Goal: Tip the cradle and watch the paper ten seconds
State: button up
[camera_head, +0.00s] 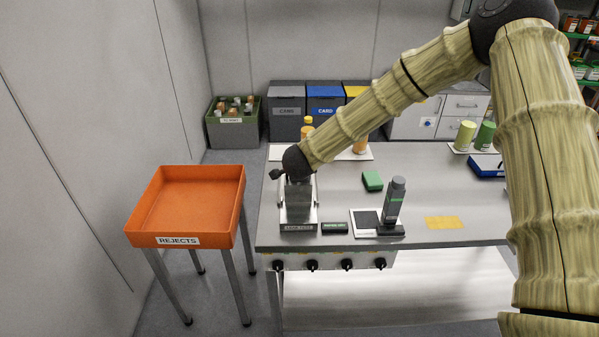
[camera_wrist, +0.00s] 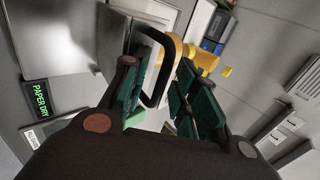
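The cradle stand (camera_head: 299,227), with a label on its front, stands at the left front of the bench; what lies in it is hard to make out. A small green-lit display (camera_head: 334,228) beside it reads "PAPER DRY" in the wrist view (camera_wrist: 40,98). A black looped handle (camera_wrist: 174,62) rises from a grey metal plate in the wrist view. My gripper (camera_wrist: 158,72) is open, its green-padded fingers apart on either side of part of this handle. I cannot tell whether they touch it. In the head view my wrist covers the gripper and the cradle's top. The paper itself is not clearly visible.
An orange rejects tray (camera_head: 190,240) stands left of the bench. A grey bottle-like object (camera_head: 395,200) stands on a dark base right of the display. A green block (camera_head: 372,181) and a yellow sheet (camera_head: 444,222) lie on the bench. Bottles stand behind on a white mat.

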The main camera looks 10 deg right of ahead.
jog(key=v, duration=1.2)
jog(key=shift+f, duration=0.1)
